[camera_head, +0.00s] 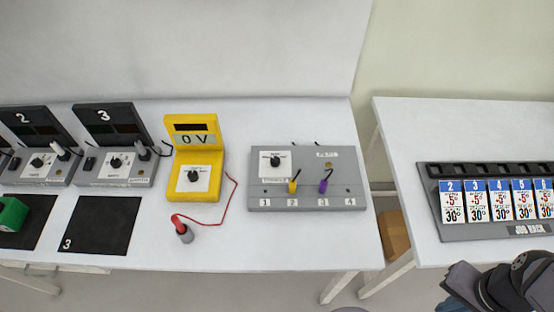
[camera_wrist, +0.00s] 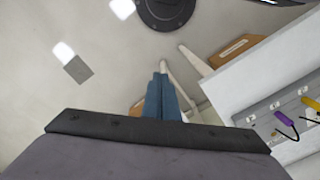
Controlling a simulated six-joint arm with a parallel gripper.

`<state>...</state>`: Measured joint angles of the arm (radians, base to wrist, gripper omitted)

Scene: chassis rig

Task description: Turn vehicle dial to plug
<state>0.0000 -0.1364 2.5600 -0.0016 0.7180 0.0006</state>
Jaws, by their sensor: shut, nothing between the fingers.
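A grey panel (camera_head: 307,200) lies on the white table, with a black dial (camera_head: 275,160) on a white plate at its upper left. I cannot read the dial's label or the position it points to. A yellow plug (camera_head: 293,186) stands above number 2 and a purple plug (camera_head: 324,186) above number 3. The wrist view also shows the purple plug (camera_wrist: 285,118) and yellow plug (camera_wrist: 312,103) at its right edge. My gripper (camera_wrist: 161,76) is shut and empty, well apart from the panel. In the head view my arm is at the lower right, right of the panel.
A yellow meter (camera_head: 195,160) reading 0 V stands left of the panel, with a red-wired probe (camera_head: 182,229) before it. Grey units with dials and black mats (camera_head: 98,225) are farther left. A second table at right holds a job rack (camera_head: 490,232). A gap separates the tables.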

